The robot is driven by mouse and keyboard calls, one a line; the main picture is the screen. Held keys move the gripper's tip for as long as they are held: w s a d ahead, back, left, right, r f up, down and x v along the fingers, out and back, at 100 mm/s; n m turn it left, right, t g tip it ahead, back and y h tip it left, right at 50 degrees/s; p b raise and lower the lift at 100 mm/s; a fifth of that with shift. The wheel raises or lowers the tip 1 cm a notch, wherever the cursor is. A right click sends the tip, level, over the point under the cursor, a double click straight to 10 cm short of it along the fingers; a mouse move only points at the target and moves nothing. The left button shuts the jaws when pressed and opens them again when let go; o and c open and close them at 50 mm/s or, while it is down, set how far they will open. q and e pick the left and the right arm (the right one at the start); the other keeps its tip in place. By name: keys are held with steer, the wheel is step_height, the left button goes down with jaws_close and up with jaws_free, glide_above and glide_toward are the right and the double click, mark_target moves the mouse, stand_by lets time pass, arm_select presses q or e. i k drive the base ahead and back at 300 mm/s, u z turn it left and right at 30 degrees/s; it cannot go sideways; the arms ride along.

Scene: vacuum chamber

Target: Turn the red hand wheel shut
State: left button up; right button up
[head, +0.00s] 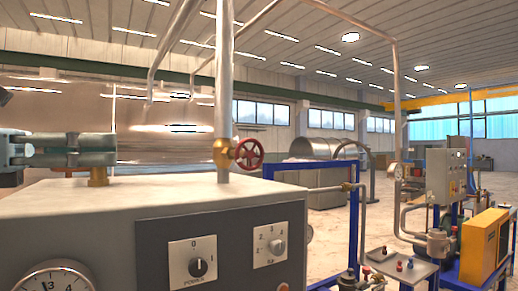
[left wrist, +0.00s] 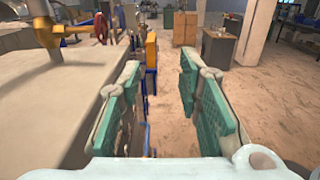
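The red hand wheel (head: 248,153) is on the right side of a brass valve (head: 223,153) on a vertical pipe above a grey cabinet. The wheel also shows at the top left of the left wrist view (left wrist: 101,28), beyond the fingers. My left gripper (head: 113,150) comes in from the left above the cabinet, left of the valve and apart from the wheel. The left wrist view shows its two green-padded fingers spread, with an empty gap between them (left wrist: 162,95). My right gripper is in neither view.
The grey cabinet (head: 150,204) has two knobs and a gauge (head: 52,279) on its front. A brass fitting (head: 97,176) stands on its top below my left gripper. A shiny tank (head: 170,130) lies behind. Blue-framed pump equipment (head: 440,235) stands at right.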

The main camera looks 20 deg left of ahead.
mark_target(250, 154)
steer(key=i, duration=1.05)
steer(key=z, duration=0.2)
